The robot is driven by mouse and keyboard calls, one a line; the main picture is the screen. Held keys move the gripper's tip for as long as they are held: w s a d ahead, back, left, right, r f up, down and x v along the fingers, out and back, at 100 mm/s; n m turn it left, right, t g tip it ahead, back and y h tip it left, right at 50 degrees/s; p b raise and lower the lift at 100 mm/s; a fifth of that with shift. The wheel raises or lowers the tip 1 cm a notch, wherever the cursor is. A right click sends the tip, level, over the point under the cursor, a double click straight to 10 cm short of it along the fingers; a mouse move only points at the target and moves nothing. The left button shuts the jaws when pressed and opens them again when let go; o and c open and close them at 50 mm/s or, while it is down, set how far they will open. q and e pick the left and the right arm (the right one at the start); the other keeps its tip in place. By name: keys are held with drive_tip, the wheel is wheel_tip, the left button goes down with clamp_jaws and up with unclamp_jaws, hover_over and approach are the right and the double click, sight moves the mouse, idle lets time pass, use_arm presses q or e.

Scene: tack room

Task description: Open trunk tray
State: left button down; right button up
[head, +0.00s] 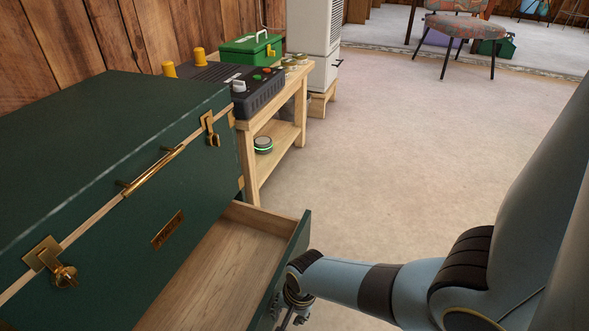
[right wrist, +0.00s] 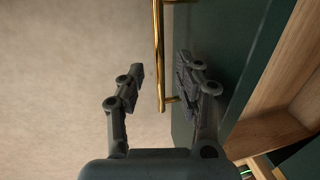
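The dark green trunk (head: 110,160) with brass fittings stands at the left of the head view. Its lower tray (head: 222,262), a wooden drawer with a green front, is pulled out to the right. The part of its inside that shows is empty. My right gripper (head: 289,306) is at the outer side of the tray front, mostly hidden by the wrist and the front. In the right wrist view, its fingers (right wrist: 160,72) are apart, and the tray's brass bar handle (right wrist: 158,30) runs between them without visible contact. My left gripper is not in view.
A wooden bench (head: 287,127) beyond the trunk holds a black control box (head: 262,97) and a green toolbox (head: 251,47). A round device (head: 263,145) sits on its lower shelf. A patterned chair (head: 463,26) stands far back. The floor (head: 400,150) right of the tray is clear.

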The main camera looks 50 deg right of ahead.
wheel_tip(320, 180, up, 10)
drive_tip(key=s, duration=0.2)
drive_tip(key=shift+d+r, duration=0.25)
drive_tip(key=shift+d, duration=0.15)
